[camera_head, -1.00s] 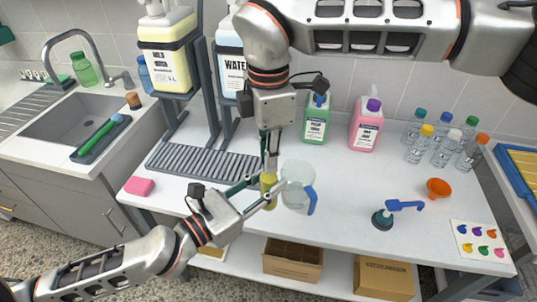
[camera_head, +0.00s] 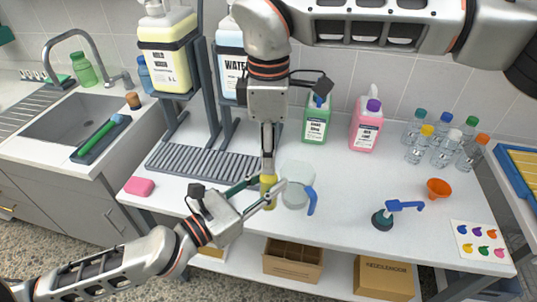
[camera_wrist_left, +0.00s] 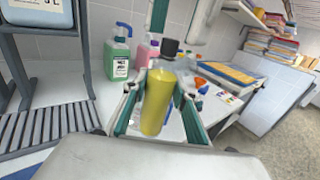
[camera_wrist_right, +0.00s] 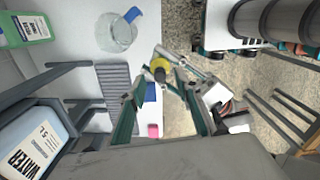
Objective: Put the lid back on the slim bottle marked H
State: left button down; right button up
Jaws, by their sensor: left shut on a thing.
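A slim yellow bottle (camera_head: 268,189) stands upright over the white table in the head view. My left gripper (camera_head: 269,200) is shut on its body. My right gripper (camera_head: 267,176) points straight down above the bottle. In the right wrist view its fingers stand apart, with the dark lid (camera_wrist_right: 160,74) and yellow bottle top between their tips.
A clear jug with a blue handle (camera_head: 297,190) stands close right of the bottle. A grey drain rack (camera_head: 205,163) lies to the left. Green (camera_head: 316,122) and pink (camera_head: 366,127) bottles stand behind.

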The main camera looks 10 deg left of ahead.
notch_tip(320, 180, up, 11)
jog(key=shift+f, duration=0.2)
dwell(0.6)
